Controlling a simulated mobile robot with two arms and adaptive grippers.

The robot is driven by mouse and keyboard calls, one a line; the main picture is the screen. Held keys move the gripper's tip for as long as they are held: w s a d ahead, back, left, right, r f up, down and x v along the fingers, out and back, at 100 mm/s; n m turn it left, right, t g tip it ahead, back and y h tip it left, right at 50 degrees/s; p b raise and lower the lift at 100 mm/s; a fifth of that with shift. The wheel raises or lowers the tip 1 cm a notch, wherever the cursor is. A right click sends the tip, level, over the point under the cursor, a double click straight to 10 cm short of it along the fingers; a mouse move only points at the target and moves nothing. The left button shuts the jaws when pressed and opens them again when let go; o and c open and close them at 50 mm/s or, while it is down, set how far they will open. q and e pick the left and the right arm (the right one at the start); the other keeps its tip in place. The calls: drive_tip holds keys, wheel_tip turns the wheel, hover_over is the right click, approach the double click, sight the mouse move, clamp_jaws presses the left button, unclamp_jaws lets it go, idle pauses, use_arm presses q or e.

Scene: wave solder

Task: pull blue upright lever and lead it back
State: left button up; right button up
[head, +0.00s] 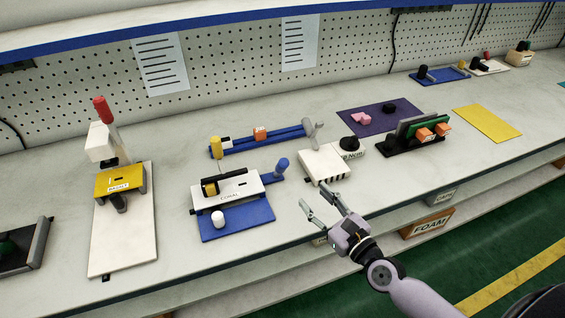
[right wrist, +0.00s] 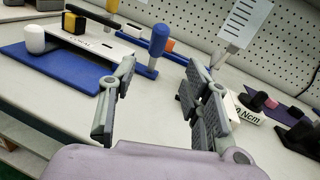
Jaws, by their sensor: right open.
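The blue upright lever (head: 282,166) stands at the right end of the white fixture marked CORAL (head: 232,191), on a blue arm beside it. In the right wrist view the lever (right wrist: 159,41) rises beyond the fingers, in the gap between them. My right gripper (head: 320,195) is open and empty, in front of and to the right of the lever, apart from it. Its two spread fingers also show in the right wrist view (right wrist: 160,100). My left gripper is in neither view.
A white box with a black knob (head: 325,165) stands right of the lever. A blue rail (head: 258,140) lies behind. A blue plate (head: 237,222) with a white knob (head: 218,218) lies in front. A yellow press (head: 121,181) stands at left. The bench edge is bare near my gripper.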

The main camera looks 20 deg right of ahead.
sight(286, 168)
drive_tip(key=p+x, duration=0.1)
drive_tip(key=x, duration=1.4)
drive_tip(key=shift+w+a+p, duration=0.1)
drive_tip(key=shift+p, duration=0.3)
clamp_jaws()
